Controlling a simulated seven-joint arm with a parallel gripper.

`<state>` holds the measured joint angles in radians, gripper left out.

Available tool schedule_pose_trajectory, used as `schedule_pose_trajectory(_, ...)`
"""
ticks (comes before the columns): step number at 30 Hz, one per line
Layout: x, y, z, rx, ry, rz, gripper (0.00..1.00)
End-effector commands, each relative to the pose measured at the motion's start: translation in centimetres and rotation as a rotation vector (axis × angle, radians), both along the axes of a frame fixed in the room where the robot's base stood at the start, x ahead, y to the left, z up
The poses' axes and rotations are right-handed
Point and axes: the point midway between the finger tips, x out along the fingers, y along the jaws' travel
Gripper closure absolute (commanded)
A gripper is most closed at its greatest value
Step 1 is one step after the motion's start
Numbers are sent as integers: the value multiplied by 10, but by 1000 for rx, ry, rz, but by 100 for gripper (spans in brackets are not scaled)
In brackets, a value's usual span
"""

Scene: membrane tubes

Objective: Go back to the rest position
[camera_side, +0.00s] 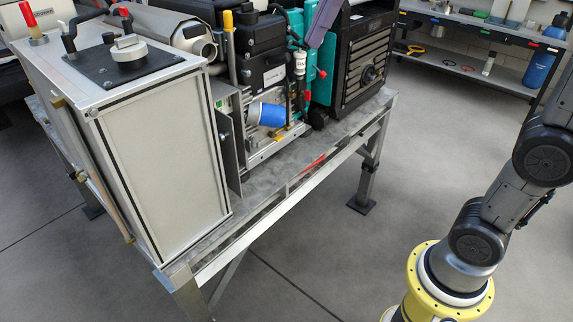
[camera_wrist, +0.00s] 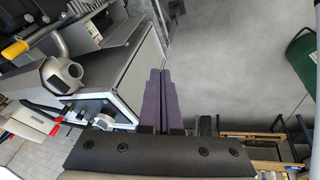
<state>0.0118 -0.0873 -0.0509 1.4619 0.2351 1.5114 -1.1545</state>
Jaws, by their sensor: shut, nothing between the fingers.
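My gripper (camera_wrist: 161,74) shows in the wrist view as two purple fingers side by side, pressed together with nothing between them. A purple finger-like part also reaches down from the top edge of the side view, in front of the machine; it looks like my gripper, but its upper end is out of frame. In the wrist view the fingers point over bare floor, beside the edge of a grey cabinet (camera_wrist: 142,82). No membrane tube can be made out for certain in either view.
A metal frame table (camera_side: 330,150) carries a large grey box (camera_side: 160,150), a machine with a blue cylinder (camera_side: 268,114), and a black unit (camera_side: 365,60). A shelf (camera_side: 470,68) stands at the back right. A green container (camera_wrist: 303,58) is right in the wrist view. Grey floor lies open.

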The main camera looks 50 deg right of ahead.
Motion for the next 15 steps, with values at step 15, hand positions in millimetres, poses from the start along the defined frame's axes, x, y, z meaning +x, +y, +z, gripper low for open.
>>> schedule_pose_trajectory(15,-154,-34,-133,102,-40,-691,100)
